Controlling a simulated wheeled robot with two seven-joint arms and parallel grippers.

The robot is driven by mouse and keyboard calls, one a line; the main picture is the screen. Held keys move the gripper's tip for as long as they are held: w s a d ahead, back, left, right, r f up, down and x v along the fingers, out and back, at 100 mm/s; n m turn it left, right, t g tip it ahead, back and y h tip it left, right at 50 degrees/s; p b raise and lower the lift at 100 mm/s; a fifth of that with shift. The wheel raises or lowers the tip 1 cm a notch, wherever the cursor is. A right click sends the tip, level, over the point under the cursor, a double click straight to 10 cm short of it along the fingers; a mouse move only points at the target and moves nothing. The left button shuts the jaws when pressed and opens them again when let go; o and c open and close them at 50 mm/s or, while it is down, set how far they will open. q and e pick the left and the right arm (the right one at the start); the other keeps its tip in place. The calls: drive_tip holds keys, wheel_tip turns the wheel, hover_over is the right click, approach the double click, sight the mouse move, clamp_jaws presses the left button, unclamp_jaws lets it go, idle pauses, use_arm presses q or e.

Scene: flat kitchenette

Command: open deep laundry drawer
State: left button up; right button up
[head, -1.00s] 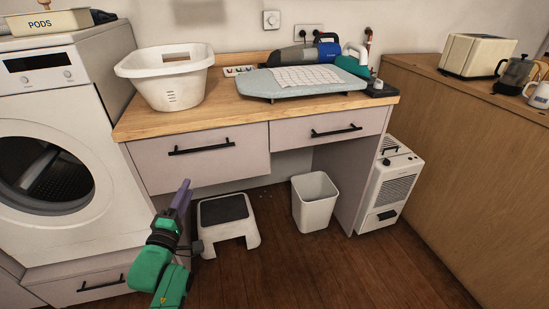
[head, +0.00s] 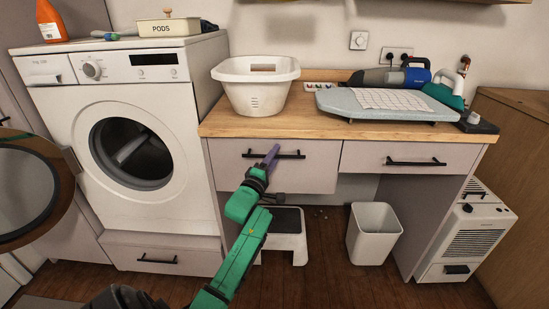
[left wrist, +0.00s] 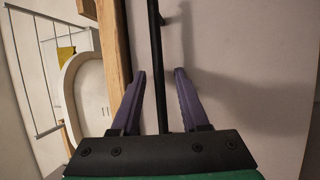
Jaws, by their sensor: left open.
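The deep drawer (head: 308,178) is the left drawer under the wooden counter, with a pale front and a black bar handle (head: 292,156). It is shut. My left gripper (head: 271,153) is at the handle, its purple fingers in front of the bar's left half. In the left wrist view, the handle (left wrist: 158,60) runs upright between the two open fingers (left wrist: 160,75), with gaps on both sides. The drawer front (left wrist: 245,60) fills the right of that view. My right gripper is out of view.
A shallower drawer (head: 405,159) is to the right. A step stool (head: 287,222) and white bin (head: 373,236) stand below. The washing machine (head: 135,155) is at left. A laundry basket (head: 256,88) and ironing board (head: 370,108) are on the counter (head: 300,128).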

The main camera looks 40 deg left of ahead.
use_arm(q)
clamp_jaws()
idle(1.4)
